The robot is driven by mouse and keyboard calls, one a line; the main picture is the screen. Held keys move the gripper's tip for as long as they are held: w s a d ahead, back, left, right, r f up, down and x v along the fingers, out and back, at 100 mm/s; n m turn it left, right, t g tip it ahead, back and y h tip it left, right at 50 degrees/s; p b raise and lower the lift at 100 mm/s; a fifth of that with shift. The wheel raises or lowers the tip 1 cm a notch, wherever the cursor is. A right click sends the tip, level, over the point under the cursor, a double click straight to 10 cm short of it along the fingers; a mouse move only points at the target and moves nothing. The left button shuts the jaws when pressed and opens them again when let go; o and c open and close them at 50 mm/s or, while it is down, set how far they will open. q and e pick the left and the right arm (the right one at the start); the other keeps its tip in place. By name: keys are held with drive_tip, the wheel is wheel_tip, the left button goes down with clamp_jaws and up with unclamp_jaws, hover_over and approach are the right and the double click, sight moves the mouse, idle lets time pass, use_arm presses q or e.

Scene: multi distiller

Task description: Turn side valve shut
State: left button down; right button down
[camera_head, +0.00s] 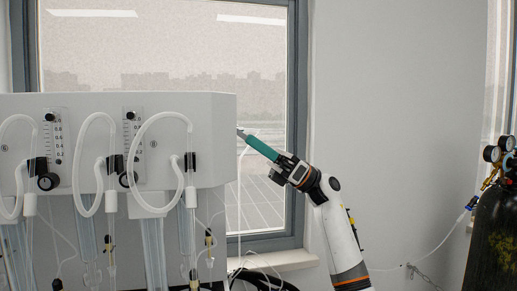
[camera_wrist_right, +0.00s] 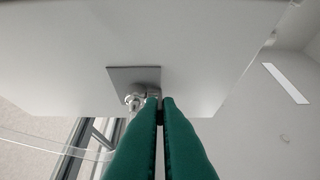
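The side valve (camera_wrist_right: 135,100) is a small silver fitting on a grey square plate (camera_wrist_right: 133,75) on the side of the white distiller (camera_head: 200,110). A short dark handle (camera_wrist_right: 160,103) reaches from the fitting to between my fingertips. My right gripper (camera_wrist_right: 160,104) has green fingers close together, with the handle in the narrow gap between them. In the head view my right gripper (camera_head: 243,134) meets the distiller's right side from the right; the valve itself is mostly hidden there. My left gripper is not in view.
White looped hoses (camera_head: 150,120) and flow meters (camera_head: 132,140) cover the distiller's front. A clear tube (camera_wrist_right: 60,145) runs at lower left in the wrist view. A dark gas cylinder (camera_head: 495,240) with gauges stands at far right. The wall between is clear.

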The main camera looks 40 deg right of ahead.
drive_tip(key=shift+d+r, duration=0.1)
drive_tip(key=shift+r, duration=0.05)
drive_tip(key=c, duration=1.6)
unclamp_jaws()
drive_tip(key=shift+c, duration=0.2)
drive_tip(key=shift+f, duration=0.2)
drive_tip(key=b+v, duration=0.4)
drive_tip(key=v, duration=0.8)
drive_tip(key=shift+b, duration=0.4)
drive_tip(key=shift+c, duration=0.2)
